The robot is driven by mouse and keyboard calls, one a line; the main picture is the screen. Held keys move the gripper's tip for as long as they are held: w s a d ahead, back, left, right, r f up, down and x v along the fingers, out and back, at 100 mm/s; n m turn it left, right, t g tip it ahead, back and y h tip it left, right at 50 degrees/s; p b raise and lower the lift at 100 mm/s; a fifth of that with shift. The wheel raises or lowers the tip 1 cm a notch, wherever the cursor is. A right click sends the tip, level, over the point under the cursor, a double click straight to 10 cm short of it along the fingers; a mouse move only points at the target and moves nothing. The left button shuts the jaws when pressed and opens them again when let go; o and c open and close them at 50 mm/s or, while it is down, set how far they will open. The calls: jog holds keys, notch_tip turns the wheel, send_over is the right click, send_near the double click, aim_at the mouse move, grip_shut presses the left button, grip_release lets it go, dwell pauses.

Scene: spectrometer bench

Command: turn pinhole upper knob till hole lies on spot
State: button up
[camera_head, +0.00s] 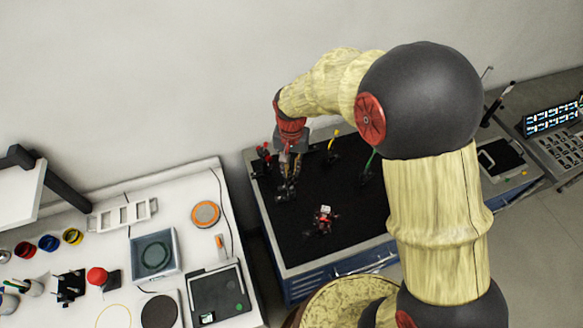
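My gripper (291,168) points down over the back left part of the black bench top (290,230). Its fingers are at a small dark mount (285,190) standing on the bench; whether they touch a knob there is too small to tell. I cannot tell whether the gripper is open or shut. Which mount carries the pinhole, its upper knob, the hole and the light spot cannot be made out at this size. A small mount with red and white parts (324,216) stands nearer the front of the bench.
A mount with red parts (264,152) stands left of my gripper; one with a yellow part (334,145) and one with a green part (369,167) stand to its right. A white table (190,190) with lab items is at left. The front left bench top is clear.

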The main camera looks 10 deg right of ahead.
aim_at(291, 172)
jog(key=o, duration=0.4)
jog(key=shift+s, duration=0.1)
notch_tip(291, 172, up, 12)
jog(key=shift+f, duration=0.1)
dwell(0.5)
jog(key=shift+n, duration=0.3)
